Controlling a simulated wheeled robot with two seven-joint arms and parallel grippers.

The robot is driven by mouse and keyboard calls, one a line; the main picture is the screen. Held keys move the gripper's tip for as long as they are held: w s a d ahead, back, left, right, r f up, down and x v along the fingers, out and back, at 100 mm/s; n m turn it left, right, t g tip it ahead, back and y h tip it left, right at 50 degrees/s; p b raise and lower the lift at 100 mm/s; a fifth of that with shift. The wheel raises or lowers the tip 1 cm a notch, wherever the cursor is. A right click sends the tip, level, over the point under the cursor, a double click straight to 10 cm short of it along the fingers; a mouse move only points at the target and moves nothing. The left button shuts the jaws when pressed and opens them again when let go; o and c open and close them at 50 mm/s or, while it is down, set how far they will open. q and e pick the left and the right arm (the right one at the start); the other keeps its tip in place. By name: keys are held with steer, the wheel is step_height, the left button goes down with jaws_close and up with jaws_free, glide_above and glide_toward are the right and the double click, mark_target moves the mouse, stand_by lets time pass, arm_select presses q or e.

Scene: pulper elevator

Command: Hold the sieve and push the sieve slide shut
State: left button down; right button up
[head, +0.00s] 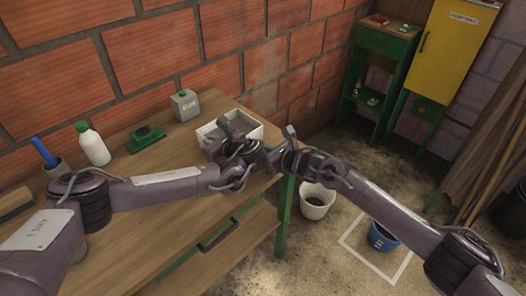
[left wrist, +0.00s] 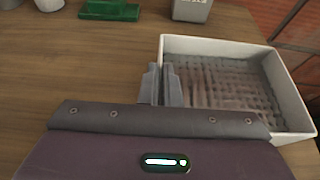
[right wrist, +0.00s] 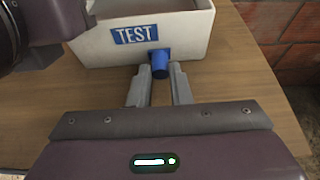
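The sieve is a white open box (head: 259,131) with a woven mesh bottom, at the right end of the wooden table. My left gripper (left wrist: 162,84) is at its near-left wall (left wrist: 163,52), one finger on each side, and looks shut on it. In the head view my left gripper (head: 224,124) partly covers the sieve. The sieve slide shows as a blue tab (right wrist: 160,64) sticking out below a blue TEST label (right wrist: 135,34). My right gripper (right wrist: 158,80) is open and points at the tab, its fingertips just to either side of it.
A grey canister (head: 185,105), a green tool (head: 145,138) and a white bottle (head: 93,145) stand further left on the table. A white bucket (head: 317,202) and a blue bucket (head: 382,237) are on the floor. The tabletop before the TEST wall is clear.

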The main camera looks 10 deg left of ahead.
arm_select(q)
steer(key=shift+s+f, duration=0.15)
steer(key=shift+f, duration=0.1)
arm_select(e)
jaws_close()
steer(key=shift+s+a, duration=0.8)
steer(key=shift+s, duration=0.25)
steer(key=shift+s+a, duration=0.75)
steer(key=shift+s, duration=0.3)
steer(key=o, duration=0.8)
jaws_free()
steer(key=v, duration=1.2)
steer(key=shift+r, duration=0.1)
arm_select(q)
steer(key=c, duration=1.6)
jaws_free()
steer(key=shift+w, duration=0.2)
arm_select(e)
steer(key=shift+w, duration=0.1)
